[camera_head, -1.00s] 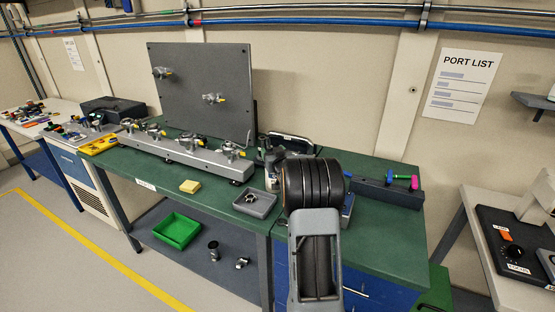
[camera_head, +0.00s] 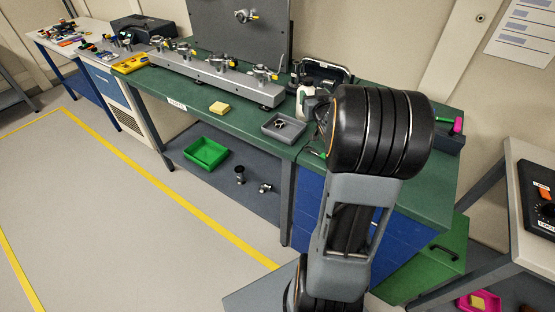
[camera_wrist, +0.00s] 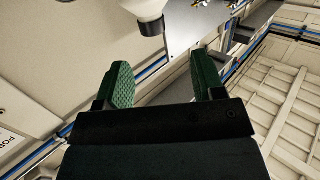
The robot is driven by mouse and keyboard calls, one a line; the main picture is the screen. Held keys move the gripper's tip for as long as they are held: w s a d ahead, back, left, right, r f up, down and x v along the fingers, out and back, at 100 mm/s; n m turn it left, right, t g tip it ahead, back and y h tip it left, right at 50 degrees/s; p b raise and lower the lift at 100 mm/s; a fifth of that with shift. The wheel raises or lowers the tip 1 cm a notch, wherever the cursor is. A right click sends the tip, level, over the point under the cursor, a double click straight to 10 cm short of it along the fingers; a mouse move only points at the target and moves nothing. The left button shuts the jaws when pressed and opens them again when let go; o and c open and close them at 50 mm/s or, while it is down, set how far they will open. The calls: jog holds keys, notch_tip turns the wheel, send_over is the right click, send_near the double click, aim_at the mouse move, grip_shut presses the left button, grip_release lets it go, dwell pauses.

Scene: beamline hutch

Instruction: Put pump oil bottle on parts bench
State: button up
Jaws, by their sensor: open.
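A pale bottle (camera_head: 306,103), which looks like the pump oil bottle, stands on the green-topped bench (camera_head: 238,127), partly hidden behind my arm in the head view. In the wrist view a white bottle-like body with a dark cap (camera_wrist: 151,25) shows at the top edge, beyond the fingertips and cut off by the frame. My gripper (camera_wrist: 162,82) is open, with its two green-padded fingers apart and nothing between them. In the head view my arm hides the gripper.
A grey tray (camera_head: 272,131) with a small metal part, a yellow block (camera_head: 219,108) and a valve manifold (camera_head: 207,72) sit on the green bench. A green bin (camera_head: 205,153) is on the lower shelf. Floor left of the yellow line (camera_head: 185,206) is clear.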

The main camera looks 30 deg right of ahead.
jog(key=s+a+f+n+g+y, duration=0.1)
jog(key=s+a+f+g+y, duration=0.1)
jog(key=s+a+g, duration=0.4)
jog(key=s+a+f+n+g+y, duration=0.2)
jog(key=s+a+g, duration=0.5)
jog(key=s+a, duration=0.7)
jog(key=a+f+y, duration=0.1)
jog(key=a, duration=0.6)
jog(key=shift+s+n+y, duration=0.3)
jog(key=shift+s, duration=0.05)
jog(key=shift+r+p, duration=0.8)
jog(key=shift+r, duration=0.15)
jog(key=shift+f, duration=0.15)
jog(key=shift+c, duration=0.4)
